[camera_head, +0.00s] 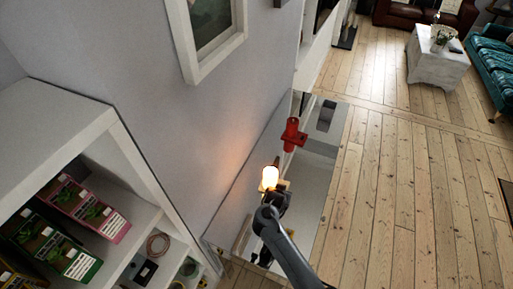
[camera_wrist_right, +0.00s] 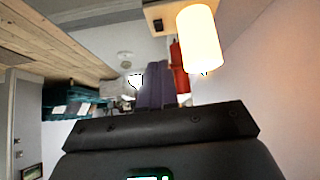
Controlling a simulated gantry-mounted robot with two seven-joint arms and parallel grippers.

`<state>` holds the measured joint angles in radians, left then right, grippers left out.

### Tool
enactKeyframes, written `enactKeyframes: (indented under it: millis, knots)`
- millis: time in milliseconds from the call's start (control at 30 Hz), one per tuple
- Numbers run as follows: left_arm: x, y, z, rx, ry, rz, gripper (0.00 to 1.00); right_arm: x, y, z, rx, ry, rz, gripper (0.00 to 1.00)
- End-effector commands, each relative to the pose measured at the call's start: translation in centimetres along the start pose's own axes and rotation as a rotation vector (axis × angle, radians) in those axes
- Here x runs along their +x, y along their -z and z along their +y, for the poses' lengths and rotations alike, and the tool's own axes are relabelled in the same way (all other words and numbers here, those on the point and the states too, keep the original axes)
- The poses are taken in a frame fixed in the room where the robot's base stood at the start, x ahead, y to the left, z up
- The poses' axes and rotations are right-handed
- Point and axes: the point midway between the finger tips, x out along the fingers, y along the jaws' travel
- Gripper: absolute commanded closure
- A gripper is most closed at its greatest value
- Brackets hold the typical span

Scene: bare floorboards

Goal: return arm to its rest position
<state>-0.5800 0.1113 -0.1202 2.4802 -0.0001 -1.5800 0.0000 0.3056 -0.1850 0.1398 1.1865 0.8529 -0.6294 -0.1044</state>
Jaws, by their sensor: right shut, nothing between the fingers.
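My right arm comes in from the bottom of the head view, and its gripper (camera_head: 280,188) is beside a glowing lamp (camera_head: 270,177). In the right wrist view the fingers (camera_wrist_right: 156,68) are together and empty. The lit lamp shade (camera_wrist_right: 201,40) is in the upper right of that view, with its wooden base above it. Contact between gripper and lamp cannot be told. My left gripper is in neither view.
A red object (camera_head: 293,134) stands on the narrow cabinet (camera_head: 318,180) beyond the lamp. A white shelf (camera_head: 70,128) with boxes is at the left, against the grey wall. Open floorboards (camera_head: 410,190) lie to the right. A white chest (camera_head: 437,65) and teal sofa (camera_head: 492,55) are far off.

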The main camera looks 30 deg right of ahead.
Motion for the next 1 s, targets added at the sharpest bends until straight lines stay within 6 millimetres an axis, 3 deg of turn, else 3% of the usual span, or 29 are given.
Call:
enactKeyframes:
  millis: [133, 233, 333, 400, 467, 533, 633, 800, 1000]
  knots:
    - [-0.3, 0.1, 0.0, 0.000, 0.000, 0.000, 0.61, 0.1, -0.9, 0.8, -0.009, -0.011, -0.013, 1.00]
    - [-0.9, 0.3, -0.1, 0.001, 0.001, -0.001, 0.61, 0.4, -2.8, 2.8, -0.032, -0.040, -0.036, 1.00]
    - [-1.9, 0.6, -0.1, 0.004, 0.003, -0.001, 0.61, 0.8, -5.7, 6.7, -0.077, -0.089, -0.066, 1.00]
    - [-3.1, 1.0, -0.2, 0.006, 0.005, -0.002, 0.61, 0.1, -7.1, 10.7, -0.118, -0.123, -0.068, 1.00]
    - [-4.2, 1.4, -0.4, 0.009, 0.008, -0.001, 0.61, -1.1, -7.3, 13.3, -0.160, -0.118, -0.054, 1.00]
    - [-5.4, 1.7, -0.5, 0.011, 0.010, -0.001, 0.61, -3.3, -7.3, 15.3, -0.219, -0.076, -0.055, 1.00]
    - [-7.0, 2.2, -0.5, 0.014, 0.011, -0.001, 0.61, -7.9, -7.3, 16.2, -0.317, 0.031, -0.086, 1.00]
    - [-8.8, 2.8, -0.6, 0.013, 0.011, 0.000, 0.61, -17.7, -7.6, 14.9, -0.505, 0.239, -0.176, 1.00]
    - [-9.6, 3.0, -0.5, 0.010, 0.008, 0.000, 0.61, -29.4, -7.1, 12.6, -0.722, 0.434, -0.250, 1.00]
